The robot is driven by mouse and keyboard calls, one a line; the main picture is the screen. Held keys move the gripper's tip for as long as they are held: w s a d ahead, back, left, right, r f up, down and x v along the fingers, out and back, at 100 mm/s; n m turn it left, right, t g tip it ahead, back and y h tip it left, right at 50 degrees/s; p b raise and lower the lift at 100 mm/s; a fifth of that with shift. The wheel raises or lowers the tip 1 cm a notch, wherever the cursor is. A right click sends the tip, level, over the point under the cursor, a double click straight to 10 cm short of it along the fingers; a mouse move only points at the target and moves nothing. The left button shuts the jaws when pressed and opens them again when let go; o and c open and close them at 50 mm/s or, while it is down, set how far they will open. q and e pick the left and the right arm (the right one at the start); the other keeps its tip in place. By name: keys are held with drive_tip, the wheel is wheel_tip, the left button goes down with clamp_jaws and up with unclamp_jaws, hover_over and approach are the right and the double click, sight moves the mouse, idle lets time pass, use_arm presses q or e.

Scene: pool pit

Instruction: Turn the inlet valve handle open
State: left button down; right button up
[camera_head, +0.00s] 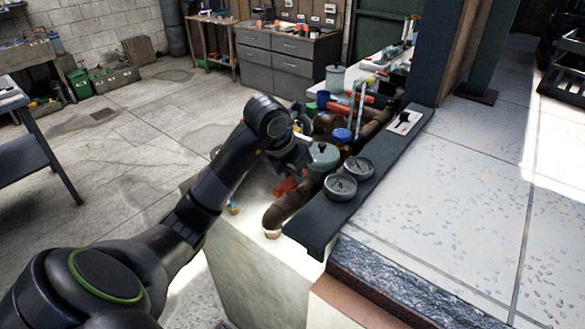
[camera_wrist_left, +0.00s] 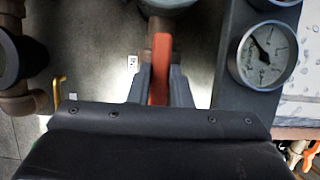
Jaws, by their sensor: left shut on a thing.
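The inlet valve handle appears as a red lever (camera_head: 285,187) low beside the brown pipe (camera_head: 284,208), partly hidden by my left gripper (camera_head: 296,165). In the left wrist view the red handle (camera_wrist_left: 160,70) stands between the two dark fingers of my left gripper (camera_wrist_left: 161,84), which is shut on it. The handle's far end reaches toward the brown pipe and a grey-green rounded body at the top of that view. The valve's own body is mostly hidden. My right gripper is not in view.
Two round gauges (camera_head: 340,187) (camera_head: 359,167) sit on a dark ledge (camera_head: 330,213) right of the pipe. A grey-green round-topped vessel (camera_head: 323,155) and a blue cap (camera_head: 341,134) stand behind. Pale slabs lie to the right; open concrete floor lies left.

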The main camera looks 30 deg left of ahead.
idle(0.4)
use_arm(q)
drive_tip(key=c, duration=1.3)
unclamp_jaws()
drive_tip(key=shift+r, duration=0.1)
drive_tip(key=p+v, duration=1.5)
drive_tip(key=v, duration=0.2)
drive_tip(key=shift+s+d, duration=0.1)
drive_tip(key=shift+s, duration=0.05)
